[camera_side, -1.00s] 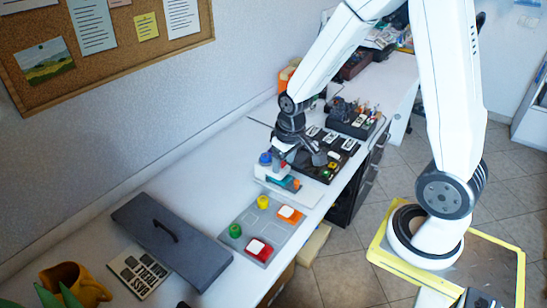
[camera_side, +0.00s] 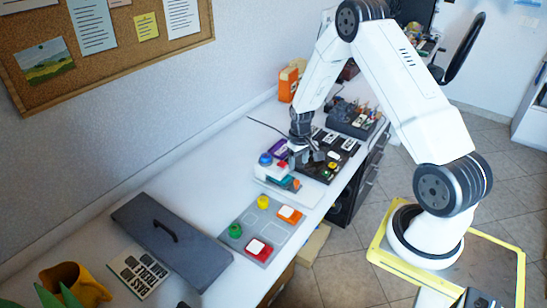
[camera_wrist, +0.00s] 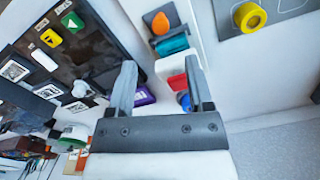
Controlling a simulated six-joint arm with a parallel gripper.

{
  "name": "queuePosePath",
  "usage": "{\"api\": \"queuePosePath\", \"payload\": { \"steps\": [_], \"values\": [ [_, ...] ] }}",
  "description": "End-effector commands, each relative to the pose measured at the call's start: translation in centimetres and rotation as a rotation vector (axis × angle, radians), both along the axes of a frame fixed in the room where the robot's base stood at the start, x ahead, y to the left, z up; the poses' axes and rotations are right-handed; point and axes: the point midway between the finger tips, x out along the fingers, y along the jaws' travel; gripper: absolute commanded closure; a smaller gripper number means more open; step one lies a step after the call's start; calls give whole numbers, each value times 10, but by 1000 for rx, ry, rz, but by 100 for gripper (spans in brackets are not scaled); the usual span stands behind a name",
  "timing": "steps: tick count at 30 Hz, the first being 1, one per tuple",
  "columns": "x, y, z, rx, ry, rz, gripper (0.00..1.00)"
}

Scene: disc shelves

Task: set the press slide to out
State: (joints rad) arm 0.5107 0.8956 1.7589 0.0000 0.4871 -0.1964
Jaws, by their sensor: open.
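A small white device (camera_side: 268,183) stands on the bench near its middle, with a blue knob (camera_side: 265,159), a red part (camera_side: 283,164) and a teal part with an orange knob (camera_side: 297,184). Which of these is the press slide, and its setting, I cannot tell. In the wrist view the teal part (camera_wrist: 172,45) and orange knob (camera_wrist: 161,23) lie beyond my fingertips, and the red part (camera_wrist: 178,82) lies between the fingers. My gripper (camera_wrist: 161,68) is open and empty, pointing down close to the device; it also shows in the side view (camera_side: 305,162).
A black panel with switches (camera_side: 331,165) lies right of the device, and a purple object (camera_side: 277,146) behind it. A grey button plate (camera_side: 246,212) with yellow, green, orange and red pieces lies in front. A dark lidded case (camera_side: 170,240) is at front left. White bench between is clear.

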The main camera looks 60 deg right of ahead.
Motion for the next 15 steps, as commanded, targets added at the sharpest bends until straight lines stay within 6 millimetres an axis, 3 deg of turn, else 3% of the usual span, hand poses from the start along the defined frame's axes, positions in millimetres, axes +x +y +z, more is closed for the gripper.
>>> {"api": "queuePosePath", "payload": {
  "steps": [8,15],
  "values": [
    [0,0,-4,1,2,0,34],
    [0,1,-22,1,2,0,34]
  ]
}}
